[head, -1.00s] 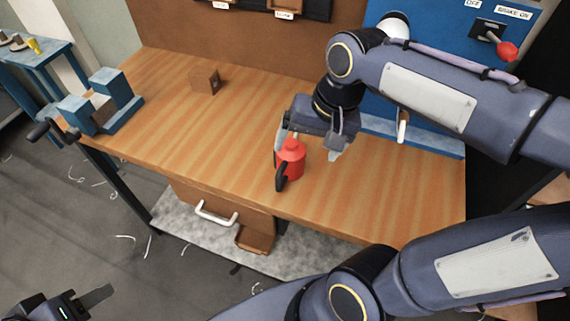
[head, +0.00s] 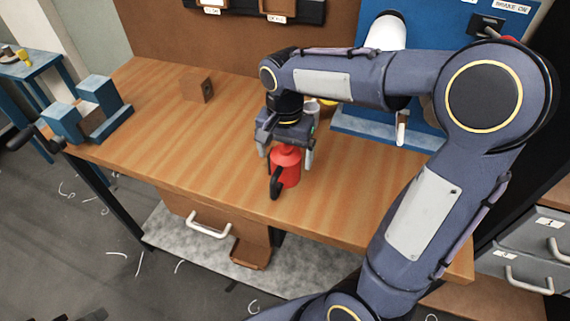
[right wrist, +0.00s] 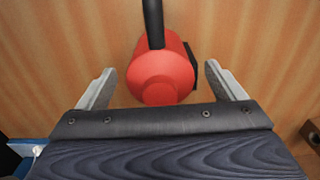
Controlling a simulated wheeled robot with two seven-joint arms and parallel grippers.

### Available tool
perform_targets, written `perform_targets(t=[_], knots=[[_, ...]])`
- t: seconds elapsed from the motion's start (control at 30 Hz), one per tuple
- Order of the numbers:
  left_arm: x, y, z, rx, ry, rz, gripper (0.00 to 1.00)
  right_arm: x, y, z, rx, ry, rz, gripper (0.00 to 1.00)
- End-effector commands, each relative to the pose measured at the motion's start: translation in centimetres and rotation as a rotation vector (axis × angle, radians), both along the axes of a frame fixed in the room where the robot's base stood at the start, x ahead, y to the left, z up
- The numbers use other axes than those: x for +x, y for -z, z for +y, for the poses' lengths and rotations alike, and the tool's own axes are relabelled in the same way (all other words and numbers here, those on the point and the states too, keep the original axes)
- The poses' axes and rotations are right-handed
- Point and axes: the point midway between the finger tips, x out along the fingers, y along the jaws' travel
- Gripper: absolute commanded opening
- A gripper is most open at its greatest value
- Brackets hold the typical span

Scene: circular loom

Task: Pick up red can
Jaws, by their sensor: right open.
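The red can (head: 287,170) stands upright on the wooden workbench, with its black handle toward the bench's front edge. In the right wrist view the can (right wrist: 162,75) sits between the two spread fingers, with a gap on each side. My right gripper (head: 287,160) is above the can, pointing down, open and holding nothing; its fingers straddle the can's top. It also shows in the right wrist view (right wrist: 160,85). My left gripper is not in view.
The wooden workbench (head: 180,140) has free room left of the can. A blue vise (head: 90,112) sits at its left end and a small brown block (head: 197,88) at the back. A drawer with a white handle (head: 209,225) is below.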

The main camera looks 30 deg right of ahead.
Motion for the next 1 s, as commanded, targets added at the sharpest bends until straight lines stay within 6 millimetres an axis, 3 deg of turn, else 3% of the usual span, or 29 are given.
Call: perform_targets(t=[0.1,0.33,0.77,1.0], knots=[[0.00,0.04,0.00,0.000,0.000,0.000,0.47,-0.02,0.92,-0.01,-0.001,0.000,0.001,0.89],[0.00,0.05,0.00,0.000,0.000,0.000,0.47,-0.02,1.00,0.00,0.001,0.000,-0.001,0.89],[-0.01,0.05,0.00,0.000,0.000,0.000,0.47,-0.02,0.96,0.00,0.001,0.000,-0.001,0.33],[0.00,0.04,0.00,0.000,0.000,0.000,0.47,0.02,0.87,0.00,0.001,0.000,-0.003,0.31]])
